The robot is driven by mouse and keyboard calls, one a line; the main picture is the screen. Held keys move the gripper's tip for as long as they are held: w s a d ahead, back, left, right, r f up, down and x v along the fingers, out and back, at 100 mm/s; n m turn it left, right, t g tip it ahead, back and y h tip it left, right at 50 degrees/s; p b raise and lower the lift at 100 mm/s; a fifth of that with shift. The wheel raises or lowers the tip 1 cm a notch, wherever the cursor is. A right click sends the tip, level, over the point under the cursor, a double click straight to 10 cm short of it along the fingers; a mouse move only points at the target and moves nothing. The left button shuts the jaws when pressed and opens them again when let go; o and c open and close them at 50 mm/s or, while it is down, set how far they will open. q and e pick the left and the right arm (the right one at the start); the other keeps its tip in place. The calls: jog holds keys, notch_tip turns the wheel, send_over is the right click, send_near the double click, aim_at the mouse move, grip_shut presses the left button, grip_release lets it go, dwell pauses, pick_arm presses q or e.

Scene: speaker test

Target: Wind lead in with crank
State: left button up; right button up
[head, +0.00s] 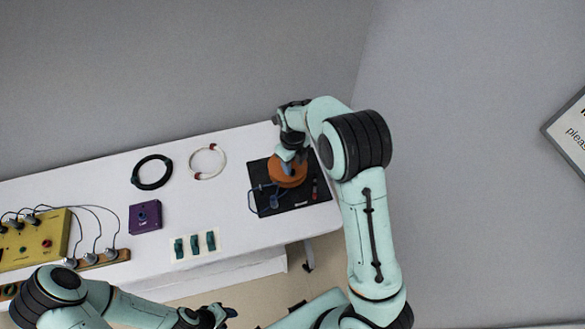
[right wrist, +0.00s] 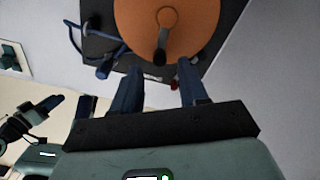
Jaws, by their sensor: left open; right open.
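An orange reel (head: 287,176) stands on a black base plate (head: 296,207) at the right end of the white table. In the right wrist view the orange disc (right wrist: 190,22) fills the top, with a crank arm (right wrist: 165,18) ending in a dark knob (right wrist: 160,57). A blue lead (head: 252,201) lies in a loop at the plate's left side; it also shows in the right wrist view (right wrist: 76,40). My right gripper (head: 287,163) is open over the reel, its fingers (right wrist: 160,92) apart, with the knob ahead between them. My left gripper (head: 226,313) is open, low in front of the table.
A black cable coil (head: 152,172), a white ring (head: 207,161), a purple box (head: 145,217) and a card with green pieces (head: 195,246) lie left of the plate. A yellow box (head: 36,240) with cables stands far left.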

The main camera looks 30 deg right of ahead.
aim_at(293, 170)
jog(key=shift+f, duration=1.7)
grip_shut()
jog(key=shift+d+n, duration=0.15)
jog(key=shift+n, duration=0.15)
